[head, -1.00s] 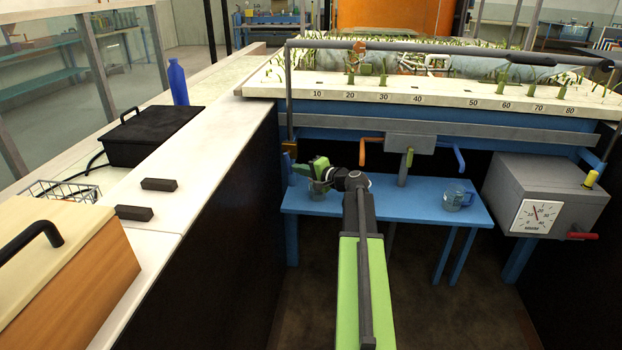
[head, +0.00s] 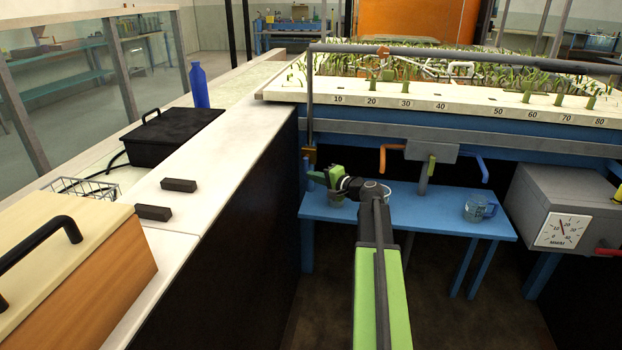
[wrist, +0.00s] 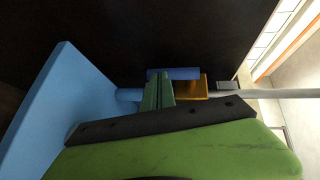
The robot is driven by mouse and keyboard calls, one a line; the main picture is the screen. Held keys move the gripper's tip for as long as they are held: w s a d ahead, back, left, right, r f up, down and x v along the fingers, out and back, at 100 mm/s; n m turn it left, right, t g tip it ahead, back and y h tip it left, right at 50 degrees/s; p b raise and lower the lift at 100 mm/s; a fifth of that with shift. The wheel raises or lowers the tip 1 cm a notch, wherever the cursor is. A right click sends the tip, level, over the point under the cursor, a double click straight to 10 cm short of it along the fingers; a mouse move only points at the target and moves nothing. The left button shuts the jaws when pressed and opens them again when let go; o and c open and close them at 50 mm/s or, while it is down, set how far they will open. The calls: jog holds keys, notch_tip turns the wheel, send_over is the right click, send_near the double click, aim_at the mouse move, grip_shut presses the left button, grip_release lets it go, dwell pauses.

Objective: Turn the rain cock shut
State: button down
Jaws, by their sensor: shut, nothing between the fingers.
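The rain cock, with a brass-coloured body (head: 309,155) and a blue lever (head: 316,177), sits at the foot of the grey pipe (head: 309,100) at the rig's left corner. In the wrist view its blue lever (wrist: 172,73) lies across just beyond my fingertips, with the orange-brass body (wrist: 193,88) to the right. My gripper (head: 335,176) is beside the lever, above the blue bench. Its green fingers (wrist: 158,90) are shut and empty, and overlap the lever in the wrist view. I cannot tell whether they touch it. The fingers hide part of the cock.
An orange handle (head: 383,158) hangs under the planted tray. A grey gauge box (head: 570,205) stands right. A dark-sided counter (head: 250,180) bounds the left.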

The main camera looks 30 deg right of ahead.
jog(key=shift+a, duration=0.1)
jog(key=f+v, duration=0.2)
jog(key=v, duration=1.2)
jog(key=shift+d+f, duration=0.15)
jog(key=shift+d, duration=0.05)
